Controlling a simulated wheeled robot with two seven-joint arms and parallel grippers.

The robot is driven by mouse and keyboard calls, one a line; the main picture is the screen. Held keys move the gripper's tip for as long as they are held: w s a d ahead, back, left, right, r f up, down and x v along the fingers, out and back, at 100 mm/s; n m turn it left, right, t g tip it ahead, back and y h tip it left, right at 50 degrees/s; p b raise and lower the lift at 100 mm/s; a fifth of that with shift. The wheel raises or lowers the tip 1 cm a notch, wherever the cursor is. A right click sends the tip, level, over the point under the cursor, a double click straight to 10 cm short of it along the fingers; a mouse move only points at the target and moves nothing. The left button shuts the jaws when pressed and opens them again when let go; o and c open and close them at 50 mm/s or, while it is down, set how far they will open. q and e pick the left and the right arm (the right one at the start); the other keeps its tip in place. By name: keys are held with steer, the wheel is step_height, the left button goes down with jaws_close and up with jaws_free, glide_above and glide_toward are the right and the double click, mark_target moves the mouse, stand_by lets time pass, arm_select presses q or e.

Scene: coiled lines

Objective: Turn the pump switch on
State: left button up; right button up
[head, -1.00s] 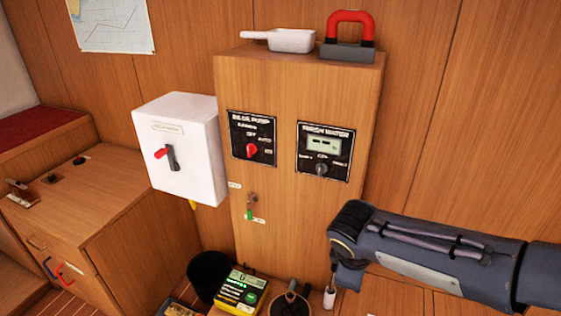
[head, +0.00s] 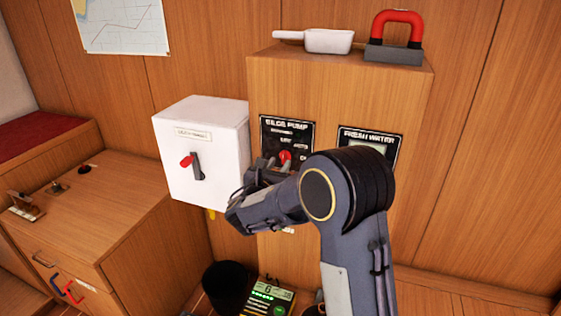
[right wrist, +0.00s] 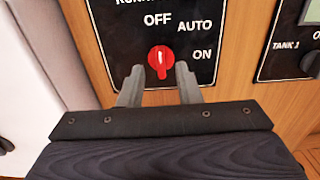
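The bilge pump panel (head: 300,130) is black with white lettering, on the front of the wooden cabinet. Its red knob (head: 286,157) also shows in the right wrist view (right wrist: 161,60). The knob's white mark points up, toward OFF; AUTO and ON are to its right. My right gripper (head: 277,163) is in front of the panel. In the right wrist view its two fingers (right wrist: 160,72) are apart, one on each side of the knob, with gaps between. I cannot tell how far the fingertips are from the panel. My left gripper is not in view.
A white box (head: 205,150) with a red-tipped handle stands close left of the panel. The fresh water panel (head: 370,140) is to the right, partly hidden by my arm. A white scoop (head: 328,41) and a red-handled block (head: 395,52) lie on the cabinet top.

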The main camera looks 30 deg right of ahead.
steer(key=shift+x, duration=1.05)
steer(key=shift+c, duration=0.3)
jaws_close()
steer(key=shift+f, duration=0.1)
